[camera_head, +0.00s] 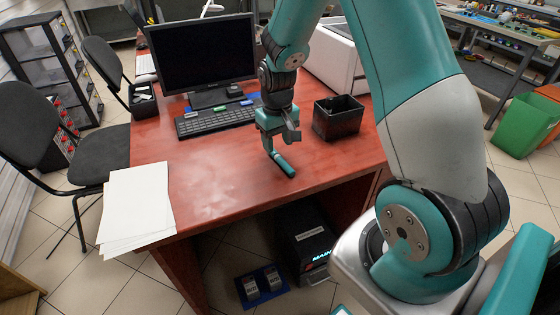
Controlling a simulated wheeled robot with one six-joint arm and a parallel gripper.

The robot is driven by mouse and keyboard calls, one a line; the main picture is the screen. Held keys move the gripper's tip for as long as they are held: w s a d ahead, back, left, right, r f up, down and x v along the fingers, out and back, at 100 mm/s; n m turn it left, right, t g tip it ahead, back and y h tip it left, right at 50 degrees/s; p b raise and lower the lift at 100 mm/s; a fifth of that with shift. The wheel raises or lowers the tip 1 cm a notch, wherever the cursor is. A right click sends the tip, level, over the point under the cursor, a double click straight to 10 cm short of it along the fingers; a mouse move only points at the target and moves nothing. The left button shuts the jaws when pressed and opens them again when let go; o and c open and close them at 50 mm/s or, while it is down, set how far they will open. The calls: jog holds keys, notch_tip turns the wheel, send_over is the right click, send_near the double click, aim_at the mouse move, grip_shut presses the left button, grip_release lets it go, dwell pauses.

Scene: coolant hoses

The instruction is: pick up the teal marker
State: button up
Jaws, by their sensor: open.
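The teal marker (283,165) lies on the red-brown desk (215,180) near its front edge, tilted from upper left to lower right in the picture, with a dark lower end. My gripper (280,143) is open and points down just above and behind the marker. One finger comes close to the marker's upper end in the picture; I cannot tell whether it touches. Nothing shows between the fingers.
A black open box (338,117) stands right of my gripper. A keyboard (216,117) and monitor (203,55) are behind to the left. White paper sheets (137,205) overhang the left front corner. The desk's front middle is clear.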

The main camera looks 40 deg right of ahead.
aim_at(277, 154)
notch_tip(277, 154, down, 4)
jog(key=shift+s+a, duration=0.1)
jog(key=shift+a, duration=0.05)
grip_shut()
dwell(0.6)
